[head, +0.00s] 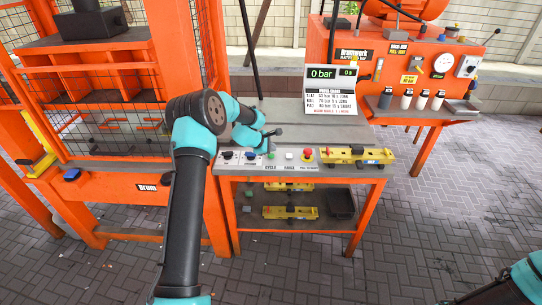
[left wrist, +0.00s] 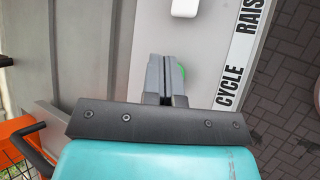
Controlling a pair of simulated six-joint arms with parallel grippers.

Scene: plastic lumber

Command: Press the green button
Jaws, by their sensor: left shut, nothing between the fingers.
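The green button (left wrist: 181,72) sits on the grey control panel beside the CYCLE label. In the left wrist view only a sliver of it shows past my fingers; the rest is hidden. My left gripper (left wrist: 165,62) is shut and empty, with its fingertips over or right at the button. I cannot tell whether they touch it. In the head view my left gripper (head: 276,133) hangs over the front of the panel, near the CYCLE and RAISE labels. My right gripper is not seen; only part of my right arm shows at the lower right corner.
A white button (head: 290,155) and a red button (head: 308,154) stand to the right of CYCLE. A yellow mould (head: 345,154) lies further right. A sign reading 0 bar (head: 333,90) stands behind. An orange caged press (head: 130,100) is close on the left.

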